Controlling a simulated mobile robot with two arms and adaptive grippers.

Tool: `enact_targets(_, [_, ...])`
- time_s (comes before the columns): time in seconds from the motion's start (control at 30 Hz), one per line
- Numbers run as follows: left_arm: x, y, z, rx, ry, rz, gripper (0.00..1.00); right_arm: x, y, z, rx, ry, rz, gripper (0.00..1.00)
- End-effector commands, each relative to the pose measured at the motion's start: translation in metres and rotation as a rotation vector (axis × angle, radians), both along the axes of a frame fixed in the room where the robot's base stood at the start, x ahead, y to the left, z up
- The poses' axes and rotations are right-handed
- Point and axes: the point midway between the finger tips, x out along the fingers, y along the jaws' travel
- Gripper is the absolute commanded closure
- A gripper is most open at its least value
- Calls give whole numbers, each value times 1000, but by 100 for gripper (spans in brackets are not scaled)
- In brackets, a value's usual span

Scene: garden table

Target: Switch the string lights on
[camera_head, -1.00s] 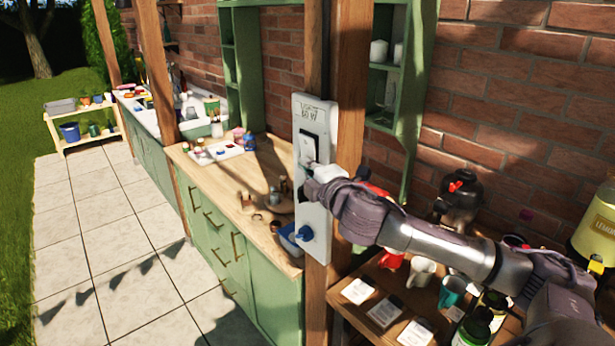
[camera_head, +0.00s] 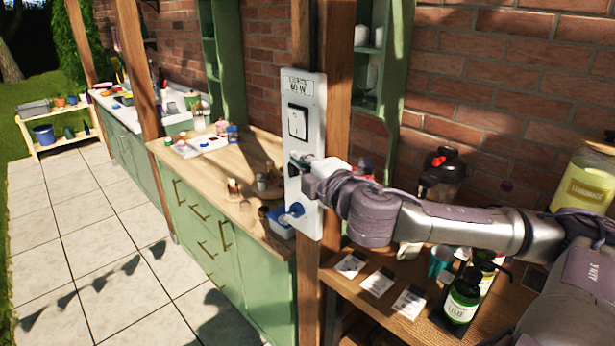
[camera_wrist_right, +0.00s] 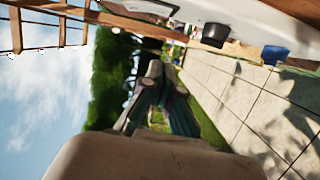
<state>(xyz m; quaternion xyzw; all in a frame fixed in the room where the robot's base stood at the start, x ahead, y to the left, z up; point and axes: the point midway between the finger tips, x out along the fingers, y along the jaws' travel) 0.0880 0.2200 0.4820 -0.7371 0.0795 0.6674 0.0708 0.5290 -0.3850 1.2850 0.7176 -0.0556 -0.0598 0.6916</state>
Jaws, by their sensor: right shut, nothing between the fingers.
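A tall white panel (camera_head: 312,95) is fixed to a wooden post, with a printed label at its top. A white rocker switch (camera_head: 298,123) in a black frame sits below the label and shows in full. A blue round fitting (camera_head: 295,210) is near the panel's bottom. My right gripper (camera_head: 297,162) is shut and empty, below the rocker switch and in front of the panel; contact is unclear. Its fingers (camera_wrist_right: 155,100) show in the right wrist view. Small bulbs (camera_wrist_right: 11,55) hang at that view's upper left; whether they glow is unclear. My left gripper is out of view.
A wooden counter (camera_head: 230,175) over green cabinets stands left of the post. A wooden shelf table (camera_head: 345,285) with cards, a green bottle (camera_head: 461,298) and mugs lies under my right arm. A brick wall (camera_head: 480,80) is behind. The tiled floor (camera_head: 90,230) is clear.

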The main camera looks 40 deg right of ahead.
Motion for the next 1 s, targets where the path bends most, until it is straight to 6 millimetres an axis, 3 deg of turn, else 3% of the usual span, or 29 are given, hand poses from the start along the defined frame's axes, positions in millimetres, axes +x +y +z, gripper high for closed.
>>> enact_targets(0.3, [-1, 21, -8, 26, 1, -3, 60, -17, 2, -3, 5, 3, -2, 100])
enact_targets(1.0, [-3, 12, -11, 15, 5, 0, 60, -23, 3, -1, 2, 0, -3, 100])
